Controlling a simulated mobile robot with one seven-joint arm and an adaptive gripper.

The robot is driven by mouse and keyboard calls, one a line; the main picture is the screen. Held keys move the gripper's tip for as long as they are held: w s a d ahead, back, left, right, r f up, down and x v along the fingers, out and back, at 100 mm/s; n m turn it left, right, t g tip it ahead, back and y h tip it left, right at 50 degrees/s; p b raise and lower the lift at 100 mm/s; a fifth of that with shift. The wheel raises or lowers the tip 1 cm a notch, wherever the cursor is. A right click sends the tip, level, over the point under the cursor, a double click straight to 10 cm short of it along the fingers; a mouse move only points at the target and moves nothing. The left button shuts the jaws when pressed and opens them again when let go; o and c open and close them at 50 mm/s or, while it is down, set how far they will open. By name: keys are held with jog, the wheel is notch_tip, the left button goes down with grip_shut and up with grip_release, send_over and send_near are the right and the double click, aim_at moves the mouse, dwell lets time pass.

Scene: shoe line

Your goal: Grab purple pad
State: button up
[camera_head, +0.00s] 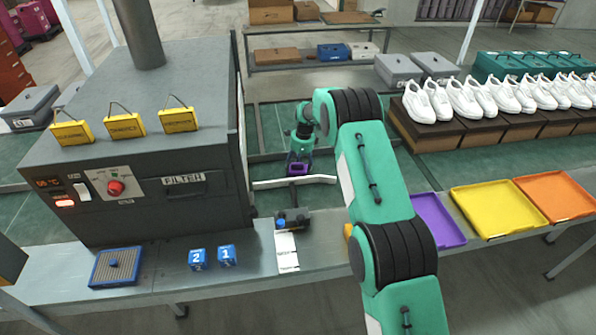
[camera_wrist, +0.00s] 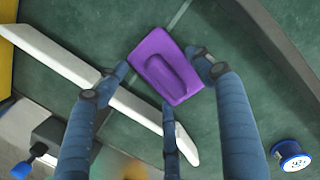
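The purple pad (camera_head: 298,169) lies on the green belt behind the front metal ledge, just beyond a white guide bar. In the wrist view the purple pad (camera_wrist: 165,66) shows as a tilted block with a raised handle. My gripper (camera_head: 300,152) is over the pad, partly covering it in the head view. In the wrist view the blue fingers of my gripper (camera_wrist: 162,72) are spread around the pad, one at its left, one at its right and one near its lower edge. The fingers look open; contact with the pad cannot be told.
The white guide bar (camera_wrist: 95,85) runs close beside the fingers. A dark oven-like machine (camera_head: 165,180) stands to the left. A small dark device (camera_head: 292,221) sits on the ledge in front. Purple, yellow (camera_head: 497,208) and orange trays lie right; white shoes (camera_head: 470,98) stand behind.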

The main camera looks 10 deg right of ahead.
aim_at(298, 170)
dwell(0.3)
notch_tip(298, 170, up, 10)
jog(key=p, duration=0.2)
dwell(0.5)
